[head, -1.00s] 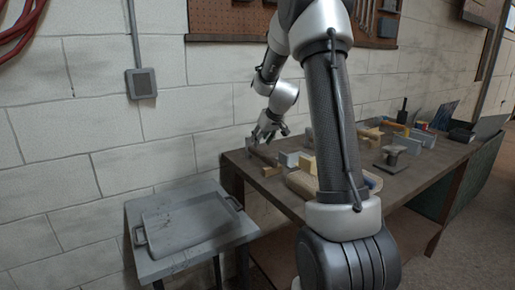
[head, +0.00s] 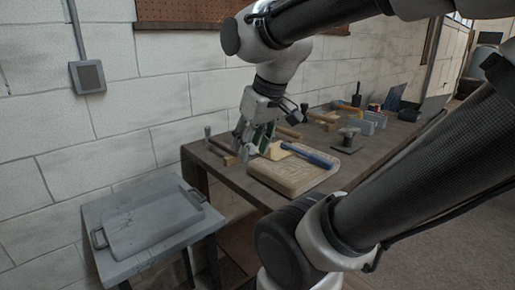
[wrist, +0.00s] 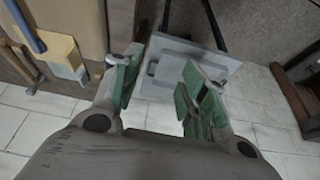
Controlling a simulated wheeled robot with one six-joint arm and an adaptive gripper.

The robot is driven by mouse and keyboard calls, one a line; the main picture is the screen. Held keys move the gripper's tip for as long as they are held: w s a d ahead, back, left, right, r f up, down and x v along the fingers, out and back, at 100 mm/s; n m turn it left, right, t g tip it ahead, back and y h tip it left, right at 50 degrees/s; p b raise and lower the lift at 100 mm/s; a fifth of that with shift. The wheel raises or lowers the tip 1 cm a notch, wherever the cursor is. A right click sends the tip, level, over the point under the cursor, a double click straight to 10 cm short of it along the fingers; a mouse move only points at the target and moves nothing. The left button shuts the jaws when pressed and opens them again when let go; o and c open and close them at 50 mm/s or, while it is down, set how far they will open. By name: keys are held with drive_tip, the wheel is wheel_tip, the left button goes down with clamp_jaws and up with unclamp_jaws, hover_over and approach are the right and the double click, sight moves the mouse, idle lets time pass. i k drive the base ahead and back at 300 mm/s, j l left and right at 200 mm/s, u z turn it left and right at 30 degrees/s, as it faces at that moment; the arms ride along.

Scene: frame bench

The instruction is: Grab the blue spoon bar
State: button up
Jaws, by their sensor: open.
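A blue bar (head: 308,154), which looks like the blue spoon bar, lies across a pale wooden tray (head: 288,186) on the bench. Its left end is beside a yellow block (head: 277,151). My gripper (head: 250,146) is open, with green finger pads, and appears above the bench's near left end, left of the bar. In the wrist view, my gripper (wrist: 160,82) has nothing between its fingers. There the blue bar (wrist: 26,28) is partly cut off at the upper left, next to the yellow block (wrist: 55,47), outside the fingers.
A low grey side table with a handled grey tray (head: 150,232) stands left of the bench (head: 225,176). Several tools and grey blocks stand farther along the bench, including a metal stand (head: 347,140). A block wall (head: 150,110) runs behind.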

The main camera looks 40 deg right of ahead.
sight(327, 165)
drive_tip(key=z, duration=1.3)
